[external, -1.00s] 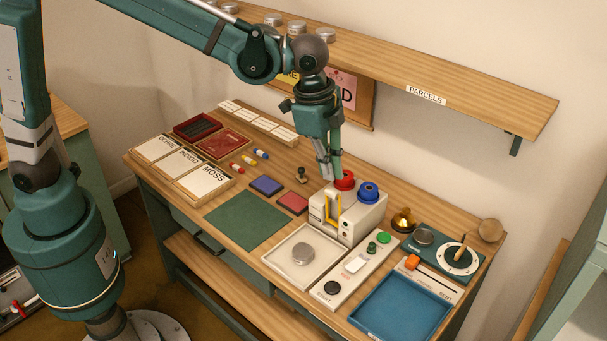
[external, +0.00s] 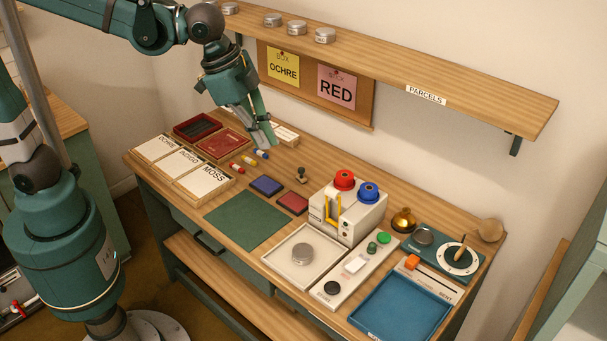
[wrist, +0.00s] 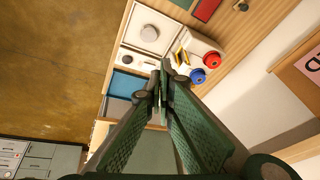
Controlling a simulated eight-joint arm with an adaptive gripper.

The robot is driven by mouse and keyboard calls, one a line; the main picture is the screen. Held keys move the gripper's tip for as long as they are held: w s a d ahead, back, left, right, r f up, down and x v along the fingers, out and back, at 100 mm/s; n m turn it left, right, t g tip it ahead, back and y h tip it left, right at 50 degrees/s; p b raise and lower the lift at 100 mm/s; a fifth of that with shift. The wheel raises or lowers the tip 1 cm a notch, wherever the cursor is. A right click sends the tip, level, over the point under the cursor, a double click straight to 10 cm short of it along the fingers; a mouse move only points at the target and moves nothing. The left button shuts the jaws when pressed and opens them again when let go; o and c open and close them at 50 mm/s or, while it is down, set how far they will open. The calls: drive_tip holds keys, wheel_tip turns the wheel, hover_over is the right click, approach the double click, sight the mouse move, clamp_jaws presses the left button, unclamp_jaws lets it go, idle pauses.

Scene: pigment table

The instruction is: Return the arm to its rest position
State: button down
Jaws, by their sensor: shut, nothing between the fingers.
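My gripper (external: 268,147) is in the external view, above the back left part of the table near the crayons. It is shut and empty. In the wrist view its closed fingers (wrist: 160,72) point toward the bench, with nothing between them. My arm reaches in from the upper left of the external view. The white machine (external: 347,212) with a red knob (external: 344,180) and a blue knob (external: 368,192) stands to the right of my gripper, clear of it.
The shelf (external: 440,75) runs along the wall behind, holding several round tins. A pinboard (external: 315,85) with OCHRE and RED notes hangs below it. The labelled boxes (external: 180,167), green mat (external: 248,220), pale tray (external: 282,260) and blue tray (external: 400,306) cover much of the table.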

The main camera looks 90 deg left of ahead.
drive_tip(key=s+a+f+n+t, duration=0.1)
drive_tip(key=s+n, duration=0.1)
drive_tip(key=s, duration=0.9)
drive_tip(key=s+a+f+n+t, duration=0.1)
drive_tip(key=s+f+n+t, duration=0.1)
drive_tip(key=s, duration=0.8)
drive_tip(key=shift+s+a+f, duration=0.25)
drive_tip(key=shift+s+a, duration=0.1)
drive_tip(key=shift+a, duration=0.05)
